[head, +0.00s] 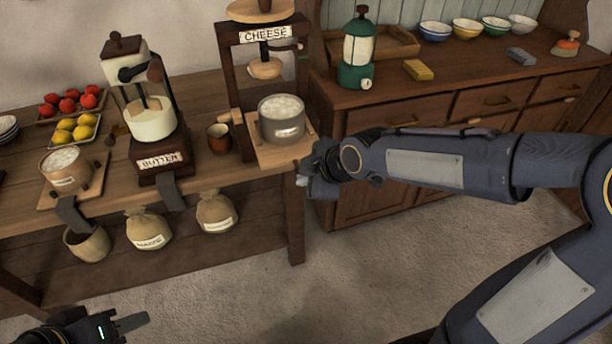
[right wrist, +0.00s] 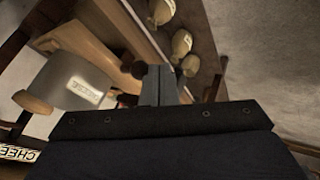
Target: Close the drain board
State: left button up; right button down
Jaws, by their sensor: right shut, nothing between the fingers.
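The drain board (head: 285,152) is a pale wooden board at the foot of the cheese press (head: 236,95). It juts out past the front of the press frame, over the table's front edge. A grey metal pot (head: 282,122) with white contents stands on it; the pot also shows in the right wrist view (right wrist: 72,88). My right gripper (head: 304,180) is shut and empty, close to the board's front right corner; I cannot tell whether it touches. Its fingers show in the right wrist view (right wrist: 158,85). My left gripper (head: 128,323) is low at the left, away from the table; its opening is unclear.
The butter churn (head: 150,125), a brown cup (head: 219,138) and fruit trays stand left of the press. Sacks (head: 215,212) lie on the lower shelf. A cabinet (head: 400,115) with a green lantern (head: 358,50) stands at the right. The floor in front is clear.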

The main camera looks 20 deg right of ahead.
aim_at(286, 134)
dwell(0.3)
